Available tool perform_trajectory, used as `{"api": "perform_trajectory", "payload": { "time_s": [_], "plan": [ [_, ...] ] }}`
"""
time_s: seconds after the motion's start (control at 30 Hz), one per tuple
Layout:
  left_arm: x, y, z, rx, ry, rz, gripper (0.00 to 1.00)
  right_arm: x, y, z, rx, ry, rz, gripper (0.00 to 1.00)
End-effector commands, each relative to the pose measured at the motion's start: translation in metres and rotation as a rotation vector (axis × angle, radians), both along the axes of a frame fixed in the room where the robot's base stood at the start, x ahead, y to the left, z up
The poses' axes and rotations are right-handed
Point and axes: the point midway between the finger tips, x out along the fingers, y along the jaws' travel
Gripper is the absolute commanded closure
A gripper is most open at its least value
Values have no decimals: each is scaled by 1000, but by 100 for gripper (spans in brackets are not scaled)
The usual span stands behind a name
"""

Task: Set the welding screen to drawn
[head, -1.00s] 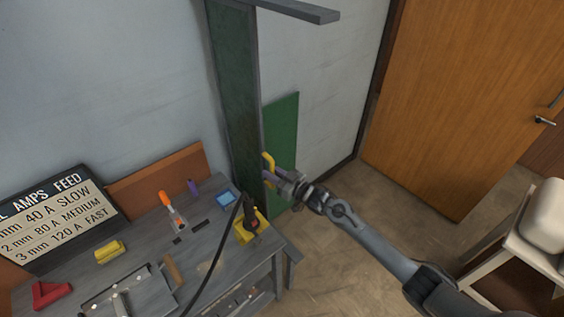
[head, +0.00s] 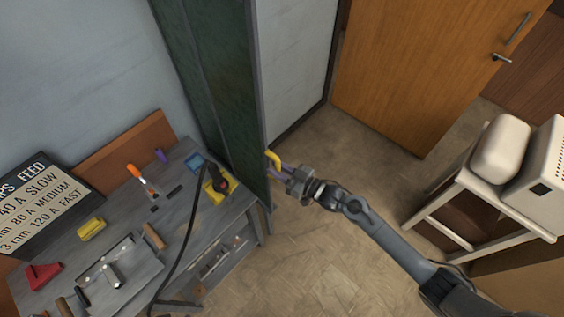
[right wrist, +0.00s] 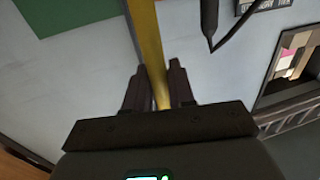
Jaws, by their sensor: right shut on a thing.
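The welding screen (head: 235,100) is a tall dark green panel in a grey frame, standing beside the right end of the workbench. A yellow handle (head: 273,158) sits on its right edge. My right gripper (head: 283,170) is shut on this handle. In the right wrist view the yellow handle (right wrist: 147,45) runs between the two fingers of my right gripper (right wrist: 158,80). My left gripper is not in view.
The workbench (head: 192,235) holds a torch in a yellow stand (head: 218,183), a red magnet (head: 42,276) and several tools. A letter board (head: 40,205) stands at the left. A white cart (head: 480,205) is at the right. Floor between is clear. A wooden door (head: 425,70) is behind.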

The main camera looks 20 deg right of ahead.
Motion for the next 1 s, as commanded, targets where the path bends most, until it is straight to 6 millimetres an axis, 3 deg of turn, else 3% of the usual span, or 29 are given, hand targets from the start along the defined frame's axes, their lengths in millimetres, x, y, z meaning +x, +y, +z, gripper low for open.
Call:
{"api": "perform_trajectory", "payload": {
  "time_s": [0.27,0.3,0.4,0.77,1.0],
  "plan": [
    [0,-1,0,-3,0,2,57,-1,1,3,4,-8,5,100],
    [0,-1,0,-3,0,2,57,-1,1,3,4,-8,5,73],
    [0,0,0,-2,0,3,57,-1,0,3,3,-8,4,60],
    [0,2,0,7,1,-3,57,-3,-2,1,1,-3,2,60],
    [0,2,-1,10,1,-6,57,-26,-19,0,0,-1,3,60]
  ]
}}
